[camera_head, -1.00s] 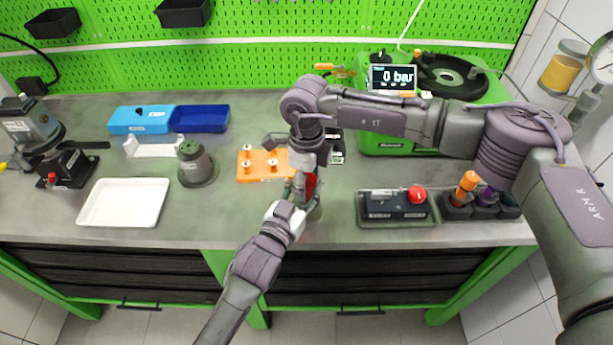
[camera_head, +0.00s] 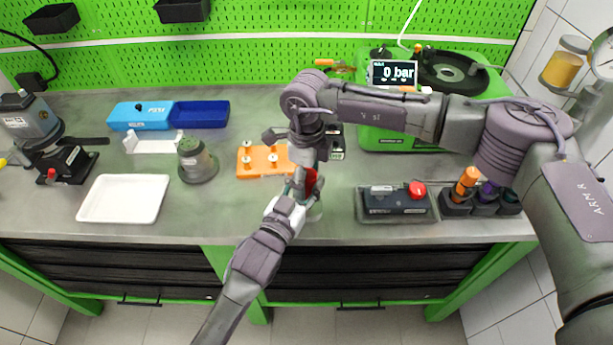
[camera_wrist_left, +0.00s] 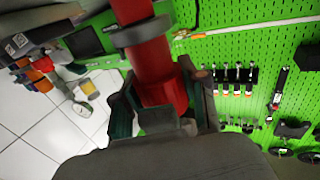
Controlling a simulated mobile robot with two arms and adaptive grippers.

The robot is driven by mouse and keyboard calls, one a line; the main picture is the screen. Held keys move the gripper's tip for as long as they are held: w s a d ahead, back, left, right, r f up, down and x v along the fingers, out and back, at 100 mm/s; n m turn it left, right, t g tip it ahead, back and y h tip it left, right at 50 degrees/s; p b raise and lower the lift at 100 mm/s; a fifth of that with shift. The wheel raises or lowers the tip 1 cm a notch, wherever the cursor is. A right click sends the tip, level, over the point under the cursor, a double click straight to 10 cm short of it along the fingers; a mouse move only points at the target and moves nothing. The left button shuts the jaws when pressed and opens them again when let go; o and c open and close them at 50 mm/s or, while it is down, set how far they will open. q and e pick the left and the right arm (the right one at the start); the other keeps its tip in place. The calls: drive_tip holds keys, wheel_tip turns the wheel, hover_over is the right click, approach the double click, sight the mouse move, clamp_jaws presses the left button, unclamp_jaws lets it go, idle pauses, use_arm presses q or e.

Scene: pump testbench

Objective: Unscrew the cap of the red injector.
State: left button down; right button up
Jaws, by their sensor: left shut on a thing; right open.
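The red injector (camera_head: 311,181) stands at the front middle of the bench, mostly hidden by both arms. My left gripper (camera_head: 292,193) comes from the lower left and is shut on it. In the left wrist view the fingers of my left gripper (camera_wrist_left: 160,118) close around the wider part of the red injector (camera_wrist_left: 150,62), with a dark grey ring around its body. My right gripper (camera_head: 308,160) points down over the injector from above and is open. Its fingertips and the cap are hard to make out, so I cannot tell whether they touch.
An orange holder (camera_head: 253,170) with several pegs lies just left of the arms. A grey-green pot (camera_head: 197,168) and a white tray (camera_head: 123,199) stand further left. A dark tray with a red-button box (camera_head: 395,200) is to the right. The green test unit (camera_head: 385,140) is behind.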

wheel_tip(320, 180, up, 8)
drive_tip(key=shift+f, duration=0.25)
drive_tip(key=shift+c, duration=0.5)
drive_tip(key=shift+f, duration=3.8)
drive_tip(key=c, duration=1.1)
drive_tip(key=o, duration=1.2)
